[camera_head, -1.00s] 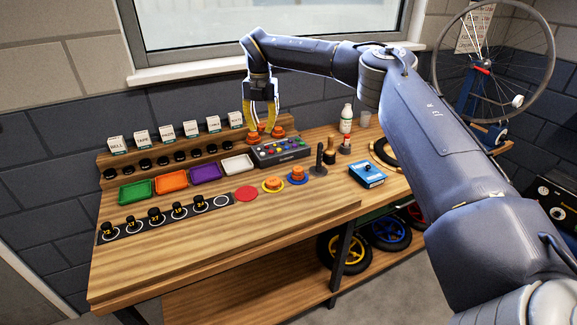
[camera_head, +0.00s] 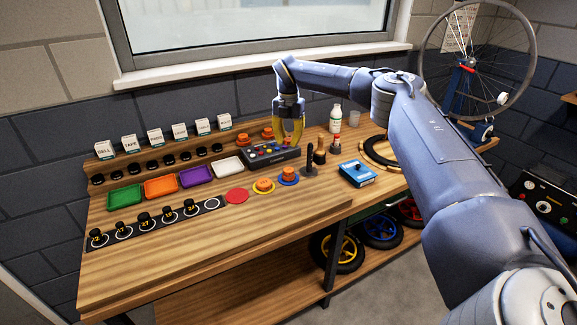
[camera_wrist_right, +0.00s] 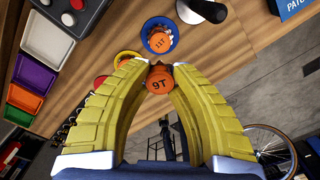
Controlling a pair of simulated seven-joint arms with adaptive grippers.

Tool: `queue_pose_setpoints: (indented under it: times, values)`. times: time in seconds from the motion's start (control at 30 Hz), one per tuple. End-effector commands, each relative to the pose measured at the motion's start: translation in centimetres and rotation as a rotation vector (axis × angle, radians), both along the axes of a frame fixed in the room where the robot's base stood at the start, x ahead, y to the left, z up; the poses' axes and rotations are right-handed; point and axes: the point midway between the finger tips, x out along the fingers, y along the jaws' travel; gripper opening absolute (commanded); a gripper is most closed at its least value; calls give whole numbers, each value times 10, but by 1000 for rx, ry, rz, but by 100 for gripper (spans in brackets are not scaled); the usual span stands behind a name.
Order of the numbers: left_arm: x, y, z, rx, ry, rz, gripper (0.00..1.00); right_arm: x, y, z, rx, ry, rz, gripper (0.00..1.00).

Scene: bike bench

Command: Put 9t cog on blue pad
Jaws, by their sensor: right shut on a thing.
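My right gripper (camera_head: 289,143) is raised over the bench, near the grey button box. The blue pad (camera_head: 290,184) lies to the front of the gripper and carries another orange cog (camera_head: 288,172). In the right wrist view the blue pad (camera_wrist_right: 172,27) with its cog shows beyond the fingertips. My left gripper is not in view.
A yellow pad (camera_head: 264,191) with an orange cog and a bare red pad (camera_head: 237,196) lie left of the blue pad. The button box (camera_head: 268,154) and a black upright handle (camera_head: 310,160) stand close. Two orange cogs (camera_head: 267,133) remain at the back. The front of the bench is clear.

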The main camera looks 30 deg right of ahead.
Motion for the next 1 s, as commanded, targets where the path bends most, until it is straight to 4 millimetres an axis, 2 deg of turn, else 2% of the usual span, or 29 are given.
queue_pose_setpoints:
  times: [0.1,0.3,0.67,1.0]
  values:
    - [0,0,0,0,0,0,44,-1,0,-26,0,3,1,0]
    - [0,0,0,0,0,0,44,0,0,-53,0,0,0,0]
    - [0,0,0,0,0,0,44,0,0,-70,0,0,0,0]
    - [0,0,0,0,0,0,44,0,0,-106,1,-1,-1,0]
